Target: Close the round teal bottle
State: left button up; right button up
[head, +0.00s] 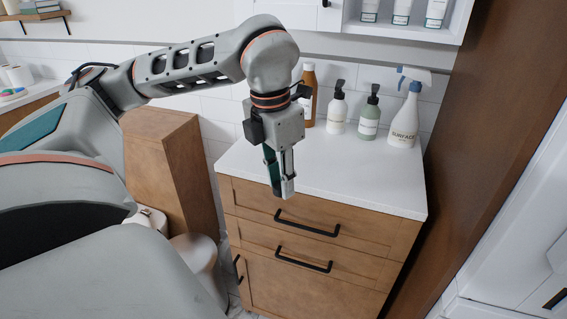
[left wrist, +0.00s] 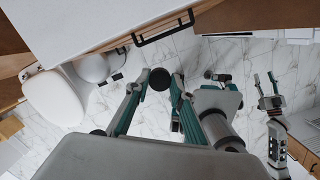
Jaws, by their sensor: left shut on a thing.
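My left gripper (head: 283,190) points down in front of the counter's front edge in the head view. In the left wrist view its fingers close on a small round black thing (left wrist: 160,79), which looks like a cap. In the head view this thing is hardly visible. I cannot make out a round teal bottle in either view; the arm and gripper hide part of the counter. A sage green pump bottle (head: 368,117) stands at the back of the counter. My right gripper (left wrist: 265,80) shows at the right of the left wrist view, with its fingers apart and empty.
A brown bottle (head: 308,100), a white pump bottle (head: 337,112) and a spray bottle (head: 404,125) line the back of the white counter (head: 330,165). The counter's front is clear. Drawer handles (head: 306,226) stick out below. A wooden panel (head: 470,140) bounds the right.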

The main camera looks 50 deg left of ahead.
pick_arm(q)
jog(key=w+d+f+m+g, duration=0.1)
jog(key=d+f+m, duration=0.5)
jog(key=m, duration=1.1)
jog(key=w+d+f+m+g, duration=0.1)
jog(key=w+d+f+m, duration=0.3)
jog(key=m, duration=1.3)
notch_tip(320, 180, down, 2)
jog(key=shift+w+d+f+m+g, duration=0.15)
jog(key=shift+d+m+g, duration=0.15)
jog(key=shift+d, duration=0.75)
pick_arm(e)
jog(key=shift+w+r, duration=0.25)
jog(key=shift+w, duration=0.35)
jog(key=c, duration=0.4)
pick_arm(q)
jog(key=shift+a, duration=0.15)
pick_arm(e)
jog(key=shift+a, duration=0.1)
